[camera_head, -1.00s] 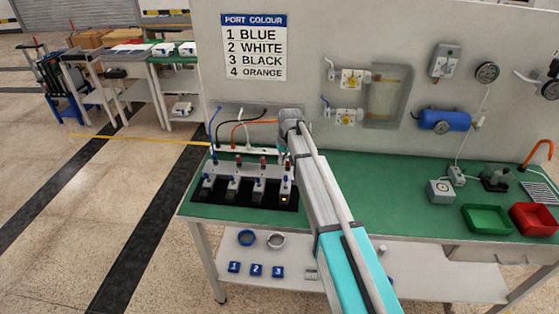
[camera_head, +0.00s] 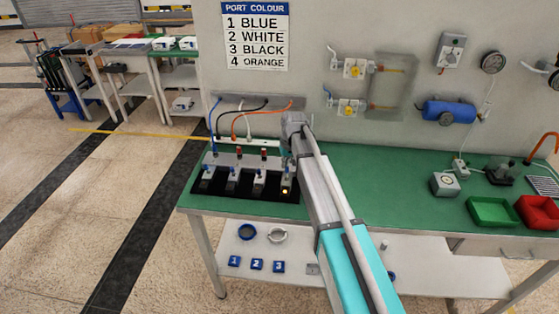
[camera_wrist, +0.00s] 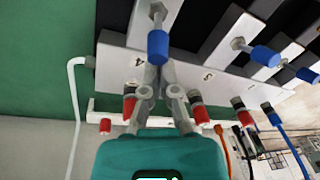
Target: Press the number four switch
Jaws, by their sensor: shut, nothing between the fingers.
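The switch panel (camera_head: 228,160) stands on the green bench, with several blue-tipped levers in a row above dark openings. The number four switch is the rightmost lever, and a small yellow light (camera_head: 285,191) glows below it. In the wrist view its blue-tipped lever (camera_wrist: 157,46) stands just beyond my gripper (camera_wrist: 156,72). The gripper's fingers are shut and empty, lined up with the lever. I cannot tell whether they touch it. In the head view my arm reaches over the bench to the panel's right end and hides much of the gripper.
Red-capped connectors (camera_wrist: 200,115) sit close beside the fingers. Coloured cables run behind the panel, including an orange one (camera_head: 262,112). A port colour sign (camera_head: 255,37) hangs on the wall. Green (camera_head: 492,212) and red (camera_head: 538,212) bins stand at right. The middle of the bench is clear.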

